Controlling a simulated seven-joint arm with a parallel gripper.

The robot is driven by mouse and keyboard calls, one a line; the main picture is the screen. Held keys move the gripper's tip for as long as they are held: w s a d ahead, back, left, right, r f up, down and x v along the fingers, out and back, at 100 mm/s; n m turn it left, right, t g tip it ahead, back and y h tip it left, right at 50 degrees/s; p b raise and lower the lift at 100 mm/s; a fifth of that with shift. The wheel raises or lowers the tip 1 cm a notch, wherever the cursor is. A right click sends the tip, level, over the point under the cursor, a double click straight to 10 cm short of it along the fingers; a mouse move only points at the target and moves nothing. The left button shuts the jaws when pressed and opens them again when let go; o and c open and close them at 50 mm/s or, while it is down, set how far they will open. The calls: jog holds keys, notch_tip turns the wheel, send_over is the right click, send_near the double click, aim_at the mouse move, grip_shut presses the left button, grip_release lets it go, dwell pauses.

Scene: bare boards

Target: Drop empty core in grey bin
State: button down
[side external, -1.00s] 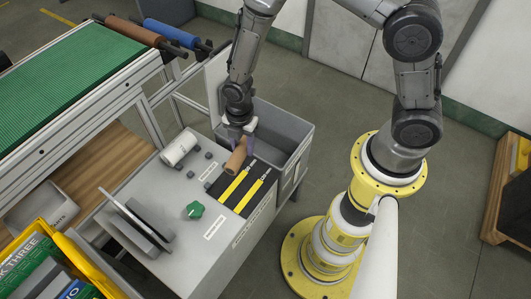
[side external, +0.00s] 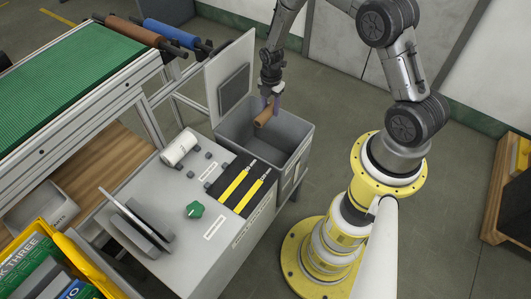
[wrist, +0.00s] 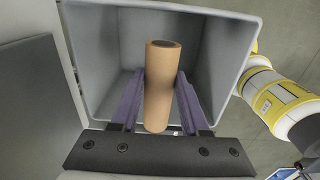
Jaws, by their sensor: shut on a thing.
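The empty core is a brown cardboard tube (side external: 264,117). My gripper (side external: 269,104) is shut on it and holds it over the open grey bin (side external: 304,133). In the wrist view the core (wrist: 158,90) sits between the two purple fingers of my gripper (wrist: 159,92), with the inside of the grey bin (wrist: 215,60) behind it. The core looks to be above the bin's floor; how far it is from the walls is hard to tell.
The bin's raised lid (side external: 231,80) stands at its left. A grey bench top in front holds a white roll (side external: 179,148), two yellow-and-black tools (side external: 241,185), a green knob (side external: 194,210) and upright plates (side external: 136,221). A green conveyor (side external: 75,65) runs at the upper left.

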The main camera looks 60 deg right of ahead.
jog(key=shift+f, duration=2.75)
jog(key=shift+c, duration=1.6)
grip_release()
jog(key=shift+r, duration=0.1)
notch_tip(320, 180, up, 14)
jog(key=shift+f, duration=0.15)
jog(key=shift+a, duration=0.1)
